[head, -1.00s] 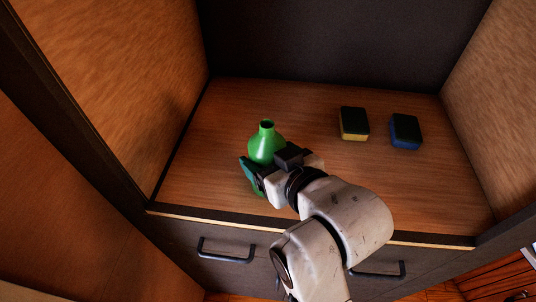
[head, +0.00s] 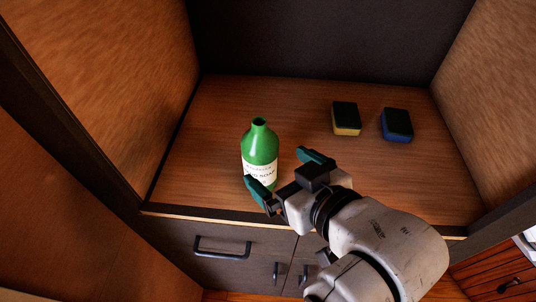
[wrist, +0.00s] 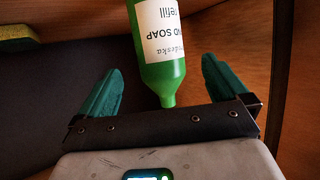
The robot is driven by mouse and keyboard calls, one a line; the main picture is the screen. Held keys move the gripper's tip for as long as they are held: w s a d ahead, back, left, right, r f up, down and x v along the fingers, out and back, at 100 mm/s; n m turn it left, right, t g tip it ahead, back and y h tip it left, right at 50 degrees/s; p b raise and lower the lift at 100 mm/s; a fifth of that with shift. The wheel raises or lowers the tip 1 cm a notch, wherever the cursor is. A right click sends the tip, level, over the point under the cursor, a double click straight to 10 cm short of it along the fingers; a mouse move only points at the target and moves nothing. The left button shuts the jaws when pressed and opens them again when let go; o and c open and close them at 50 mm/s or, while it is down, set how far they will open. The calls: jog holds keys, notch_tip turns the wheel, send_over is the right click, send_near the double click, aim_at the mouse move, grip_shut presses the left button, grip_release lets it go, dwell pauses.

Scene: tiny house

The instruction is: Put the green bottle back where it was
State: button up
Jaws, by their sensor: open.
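The green bottle (head: 260,147), with a white hand soap label, stands upright on the wooden shelf (head: 215,110), left of the middle and near the front. My gripper (head: 288,172) is open, with its green-tipped fingers apart, just in front and to the right of the bottle. In the wrist view the bottle (wrist: 163,72) shows upside down beyond the open fingers (wrist: 163,88), and its neck end lies between them in the picture. The jaws hold nothing, and the bottle stands free of them.
A yellow sponge (head: 346,118) and a blue sponge (head: 397,125), both with dark tops, lie on the right half of the shelf. Wooden side walls and a dark back wall (head: 330,40) enclose it. A drawer with a dark handle (head: 222,247) is below the front edge.

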jog(key=shift+s+d+r+p, duration=0.5)
jog(key=shift+s+r, duration=0.15)
jog(key=shift+r, duration=0.15)
jog(key=p+v, duration=0.1)
jog(key=p, duration=0.1)
jog(key=p+v, duration=0.1)
jog(key=p, duration=0.2)
jog(key=shift+s+d+f, duration=0.1)
jog(key=shift+s+d, duration=0.15)
jog(key=shift+s, duration=0.05)
